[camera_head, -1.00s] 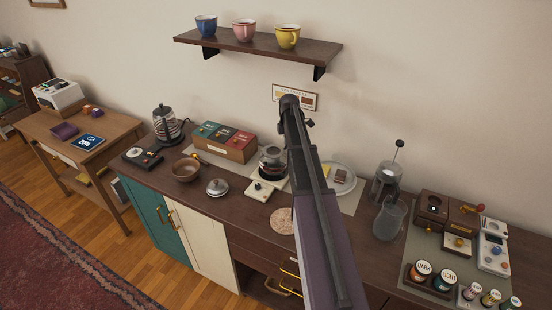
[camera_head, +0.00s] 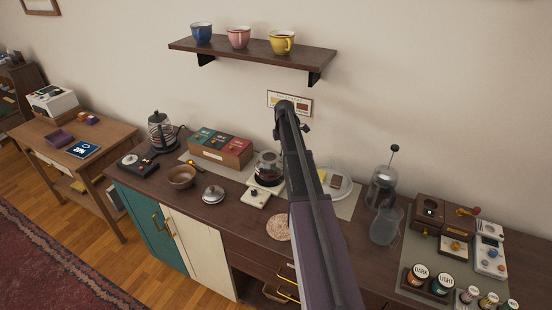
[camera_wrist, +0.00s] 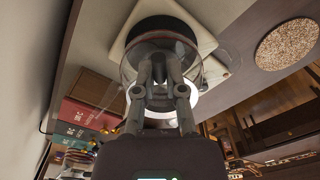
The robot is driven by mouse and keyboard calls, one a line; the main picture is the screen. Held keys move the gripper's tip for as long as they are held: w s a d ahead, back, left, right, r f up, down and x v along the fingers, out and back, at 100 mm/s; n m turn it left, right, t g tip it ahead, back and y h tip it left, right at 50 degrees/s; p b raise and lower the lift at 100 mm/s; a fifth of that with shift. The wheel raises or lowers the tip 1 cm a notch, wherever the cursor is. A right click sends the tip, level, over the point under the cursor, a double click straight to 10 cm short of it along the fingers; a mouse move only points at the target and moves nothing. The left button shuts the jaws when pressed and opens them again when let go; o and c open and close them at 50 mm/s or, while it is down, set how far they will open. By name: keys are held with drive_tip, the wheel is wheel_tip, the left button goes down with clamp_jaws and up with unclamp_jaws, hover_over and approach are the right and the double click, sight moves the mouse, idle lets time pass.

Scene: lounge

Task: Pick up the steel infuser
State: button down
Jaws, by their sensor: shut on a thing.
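My gripper (camera_wrist: 159,68) shows in the wrist view, its two fingers close together over the mouth of a clear glass pot (camera_wrist: 128,68). A bright pale metal ring (camera_wrist: 178,106), which looks like the rim of the steel infuser, lies around and just behind the fingers. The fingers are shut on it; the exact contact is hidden. I cannot tell how far it is lifted. In the head view the glass pot (camera_head: 267,168) stands beside my arm, which hides the gripper.
A cream warmer (camera_head: 257,198) is under the pot. A steel lid (camera_head: 213,194), brown bowl (camera_head: 181,177) and tea box (camera_head: 220,150) lie left. A cork mat (camera_head: 279,228) is in front. A plate (camera_head: 338,183), French press (camera_head: 382,185) and glass jug (camera_head: 386,227) stand right.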

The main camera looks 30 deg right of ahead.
drive_tip(key=shift+r, duration=0.1)
wheel_tip(320, 180, up, 10)
drive_tip(key=p, duration=1)
drive_tip(key=shift+r+p, duration=1.85)
drive_tip(key=shift+p, duration=0.05)
idle(1.1)
drive_tip(key=shift+w+d+r+p, duration=0.1)
drive_tip(key=shift+w+r+p, duration=0.05)
drive_tip(key=shift+w+p, duration=0.2)
